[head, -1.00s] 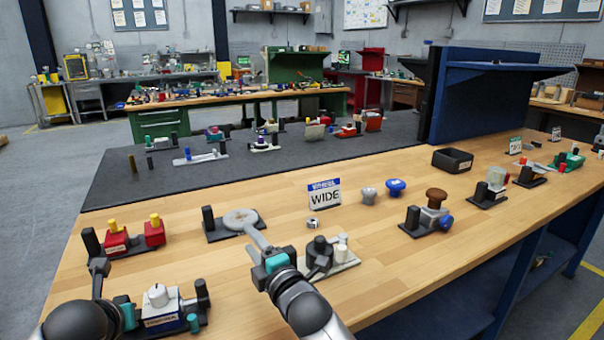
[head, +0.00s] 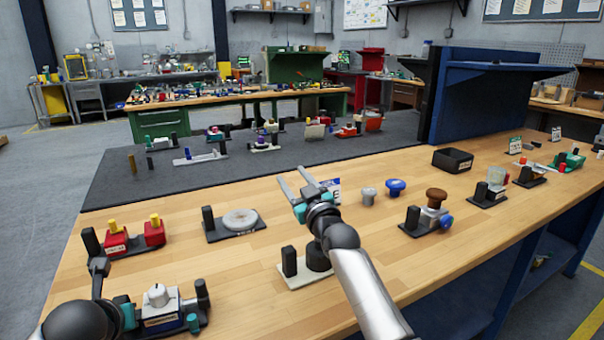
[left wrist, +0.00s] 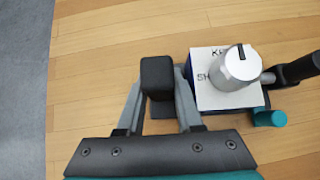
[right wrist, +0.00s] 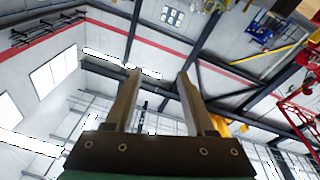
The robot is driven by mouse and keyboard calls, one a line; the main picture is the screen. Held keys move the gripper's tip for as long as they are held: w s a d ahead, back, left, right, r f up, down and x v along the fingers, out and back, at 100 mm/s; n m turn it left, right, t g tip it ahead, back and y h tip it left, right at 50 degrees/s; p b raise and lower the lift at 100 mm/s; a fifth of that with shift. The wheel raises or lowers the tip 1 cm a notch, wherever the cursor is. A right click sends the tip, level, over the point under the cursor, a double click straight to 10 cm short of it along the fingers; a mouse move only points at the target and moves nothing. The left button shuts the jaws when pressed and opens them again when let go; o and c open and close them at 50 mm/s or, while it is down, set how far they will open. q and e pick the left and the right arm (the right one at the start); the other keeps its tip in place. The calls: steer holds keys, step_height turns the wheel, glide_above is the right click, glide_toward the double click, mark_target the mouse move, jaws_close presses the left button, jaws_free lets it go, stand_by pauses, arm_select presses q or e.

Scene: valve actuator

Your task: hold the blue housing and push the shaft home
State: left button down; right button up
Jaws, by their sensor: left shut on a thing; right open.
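The blue housing (head: 170,308) stands at the front left of the bench, with a white labelled top and a round knob (head: 158,294). In the left wrist view the housing (left wrist: 206,94) is right of my fingers. A grey shaft (left wrist: 268,77) sticks out of its right side, close to a black post (left wrist: 300,68). My left gripper (left wrist: 158,80) is shut on a black block (left wrist: 157,72) beside the housing; it also shows in the head view (head: 130,312).
A teal cylinder (left wrist: 268,118) sits at the housing's front right. A red fixture (head: 116,241) stands behind my left arm, and a round grey disc fixture (head: 240,219) stands right of it. Bare wood lies between the housing and the black-post fixture (head: 289,262).

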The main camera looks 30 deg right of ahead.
steer(key=shift+m+h, duration=0.6)
steer(key=shift+m, duration=0.1)
steer(key=shift+s+d+r, duration=0.1)
steer(key=shift+d+r, duration=0.15)
steer(key=shift+d, duration=0.75)
steer(key=shift+s+d+r, duration=0.1)
steer(key=shift+d+r, duration=0.1)
steer(key=shift+d, duration=0.8)
